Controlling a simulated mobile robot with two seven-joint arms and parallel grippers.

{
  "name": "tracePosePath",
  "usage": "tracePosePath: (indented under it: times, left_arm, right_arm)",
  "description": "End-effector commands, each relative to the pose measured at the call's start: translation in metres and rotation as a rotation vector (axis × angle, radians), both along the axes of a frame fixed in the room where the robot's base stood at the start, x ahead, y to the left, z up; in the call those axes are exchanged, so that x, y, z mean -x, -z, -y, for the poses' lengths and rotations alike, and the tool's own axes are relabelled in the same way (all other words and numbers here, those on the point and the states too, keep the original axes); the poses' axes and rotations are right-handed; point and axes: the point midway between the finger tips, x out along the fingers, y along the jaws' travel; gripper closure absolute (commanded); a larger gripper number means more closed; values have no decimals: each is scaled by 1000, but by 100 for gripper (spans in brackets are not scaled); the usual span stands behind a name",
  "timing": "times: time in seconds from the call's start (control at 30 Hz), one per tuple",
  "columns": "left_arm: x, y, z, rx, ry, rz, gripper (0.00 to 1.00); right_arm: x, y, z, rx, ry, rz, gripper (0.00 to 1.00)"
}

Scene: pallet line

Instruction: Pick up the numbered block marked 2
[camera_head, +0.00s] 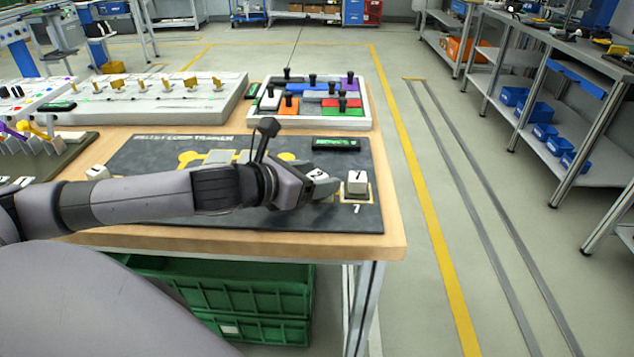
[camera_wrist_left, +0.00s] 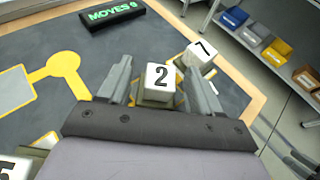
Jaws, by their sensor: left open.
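The white block marked 2 (camera_wrist_left: 159,82) sits between the two fingers of my left gripper (camera_wrist_left: 158,70) in the left wrist view, with its number facing the camera. A gap shows between the block and the fingers, which are open. In the head view the block (camera_head: 317,175) is partly hidden by my left gripper (camera_head: 322,187), which is low over the dark mat. My right gripper is not in view.
Another white block (camera_head: 357,183), apparently marked 7, stands just right of my gripper. A white block (camera_head: 97,173) is at the mat's left. A MOVES display (camera_wrist_left: 112,14) lies behind. A puzzle tray (camera_head: 370,107) stands at the table's back.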

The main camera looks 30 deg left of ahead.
Motion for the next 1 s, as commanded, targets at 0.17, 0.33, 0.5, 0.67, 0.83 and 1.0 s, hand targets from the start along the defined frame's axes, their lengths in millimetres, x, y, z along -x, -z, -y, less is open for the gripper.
tracePosePath:
  times: [0.17,0.33,0.5,0.67,0.83,1.0]
  left_arm:
    - [-7,3,2,0,1,0,36]
    - [-8,3,3,-1,1,-1,36]
    - [-8,3,2,-1,1,-1,69]
    - [-8,3,3,-1,1,0,95]
    - [-8,3,2,-1,1,0,95]
    - [-8,-5,2,-2,2,3,95]
  right_arm:
    - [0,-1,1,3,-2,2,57]
    - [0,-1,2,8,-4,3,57]
    - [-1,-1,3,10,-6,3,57]
    - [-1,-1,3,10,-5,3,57]
    - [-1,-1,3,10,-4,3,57]
    - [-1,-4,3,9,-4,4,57]
